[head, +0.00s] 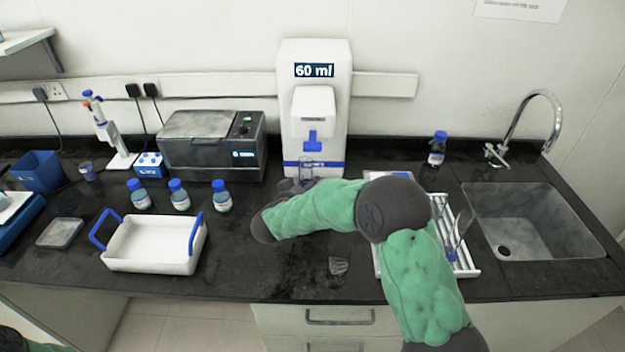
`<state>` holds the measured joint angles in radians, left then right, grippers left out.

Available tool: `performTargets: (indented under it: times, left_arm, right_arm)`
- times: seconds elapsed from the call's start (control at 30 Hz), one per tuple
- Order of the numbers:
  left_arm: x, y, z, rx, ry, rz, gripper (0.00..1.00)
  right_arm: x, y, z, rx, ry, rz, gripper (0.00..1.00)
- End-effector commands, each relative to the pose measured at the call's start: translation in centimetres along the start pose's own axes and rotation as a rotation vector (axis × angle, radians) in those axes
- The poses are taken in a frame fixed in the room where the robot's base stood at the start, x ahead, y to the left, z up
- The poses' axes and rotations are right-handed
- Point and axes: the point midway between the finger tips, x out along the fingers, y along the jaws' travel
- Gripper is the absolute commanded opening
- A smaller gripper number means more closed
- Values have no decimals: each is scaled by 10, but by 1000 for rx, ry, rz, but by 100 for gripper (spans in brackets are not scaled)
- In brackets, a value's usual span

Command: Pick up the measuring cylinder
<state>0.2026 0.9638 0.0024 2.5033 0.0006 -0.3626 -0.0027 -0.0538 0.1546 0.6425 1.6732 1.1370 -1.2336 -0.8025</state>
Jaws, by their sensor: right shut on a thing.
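A clear, narrow vessel that looks like the measuring cylinder (306,166) stands upright under the spout of the white dispenser (316,100), whose display reads "60 ml". My right arm reaches in from the lower right, and its dark gripper (304,182) is at the lower part of the cylinder, shut on it. The fingers and the cylinder's base are largely hidden behind my forearm. My left gripper is out of view; only a bit of my left arm shows at the bottom left corner.
A white tray with blue handles (150,262) and several blue-capped bottles (180,200) stand left. A small clear glass piece (338,266) lies near the front edge. A white rack (462,262) is partly behind my arm; the sink (535,222) is right.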

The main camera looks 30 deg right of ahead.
Motion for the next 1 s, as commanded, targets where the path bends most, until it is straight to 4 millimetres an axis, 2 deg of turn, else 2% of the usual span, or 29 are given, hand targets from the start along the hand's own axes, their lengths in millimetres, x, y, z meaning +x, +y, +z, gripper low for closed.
performTargets:
  times: [0.6, 1.0]
  left_arm:
    - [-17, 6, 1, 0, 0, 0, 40]
    - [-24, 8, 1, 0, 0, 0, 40]
  right_arm:
    - [-71, 0, 20, -1, 0, -2, 3]
    - [-104, 0, 31, 1, -1, -1, 3]
